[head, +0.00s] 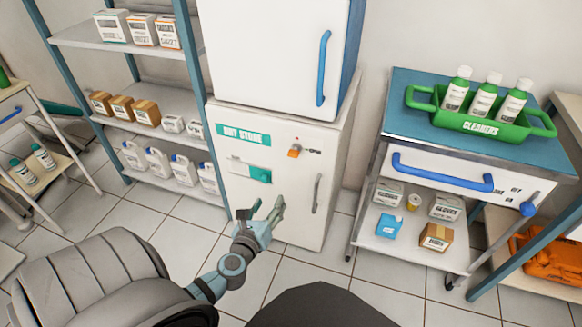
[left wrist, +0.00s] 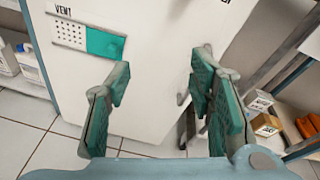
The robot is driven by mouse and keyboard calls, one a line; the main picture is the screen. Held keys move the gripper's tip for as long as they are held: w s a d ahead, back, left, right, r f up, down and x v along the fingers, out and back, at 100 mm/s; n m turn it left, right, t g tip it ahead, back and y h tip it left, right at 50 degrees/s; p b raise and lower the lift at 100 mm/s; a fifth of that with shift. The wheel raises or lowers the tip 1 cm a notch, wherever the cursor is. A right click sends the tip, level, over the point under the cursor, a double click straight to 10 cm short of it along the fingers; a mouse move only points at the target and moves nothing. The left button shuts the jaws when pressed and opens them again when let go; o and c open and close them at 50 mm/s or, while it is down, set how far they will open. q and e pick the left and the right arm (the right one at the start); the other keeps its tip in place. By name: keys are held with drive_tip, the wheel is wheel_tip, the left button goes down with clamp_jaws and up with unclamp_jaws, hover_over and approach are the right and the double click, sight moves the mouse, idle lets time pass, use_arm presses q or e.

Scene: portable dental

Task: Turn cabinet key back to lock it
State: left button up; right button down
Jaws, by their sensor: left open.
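The white cabinet (head: 240,195) labelled DRY STORE stands in the middle of the head view, its door shut. An orange key piece (head: 294,150) sits in the lock at the upper right of its front, beside small dark marks; its exact turn is too small to tell. A grey upright handle (head: 316,193) is below and right of the key. My left gripper (head: 261,208) is open and empty in front of the lower door, below the key and apart from it. In the left wrist view its fingers (left wrist: 160,78) are spread before the white door (left wrist: 160,40). The key is not visible there.
A green vent panel (head: 248,171) is on the cabinet front. A shelf rack (head: 95,35) with boxes and jugs stands left. A cart (head: 400,90) with a blue handle (head: 440,178) and green bottle caddy (head: 480,125) stands right. Tiled floor in front is free.

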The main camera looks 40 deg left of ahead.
sight(292, 156)
use_arm(q)
wheel_tip(292, 156, up, 6)
drive_tip(key=w+m+t, duration=0.2)
drive_tip(key=m+t, duration=0.1)
drive_tip(key=m, duration=0.1)
drive_tip(key=x, duration=0.4)
drive_tip(key=b+x, duration=0.1)
drive_tip(key=x, duration=0.4)
drive_tip(key=b+x, duration=0.1)
drive_tip(key=x, duration=0.3)
drive_tip(key=shift+w+d+f, duration=0.15)
drive_tip(key=shift+w+f, duration=0.15)
drive_tip(key=shift+w, duration=0.2)
use_arm(e)
drive_tip(key=shift+t, duration=0.4)
drive_tip(key=w, duration=0.1)
drive_tip(key=w+f, duration=0.1)
drive_tip(key=w+a+f, duration=0.1)
drive_tip(key=w, duration=0.1)
drive_tip(key=shift+f, duration=0.25)
use_arm(q)
clamp_jaws()
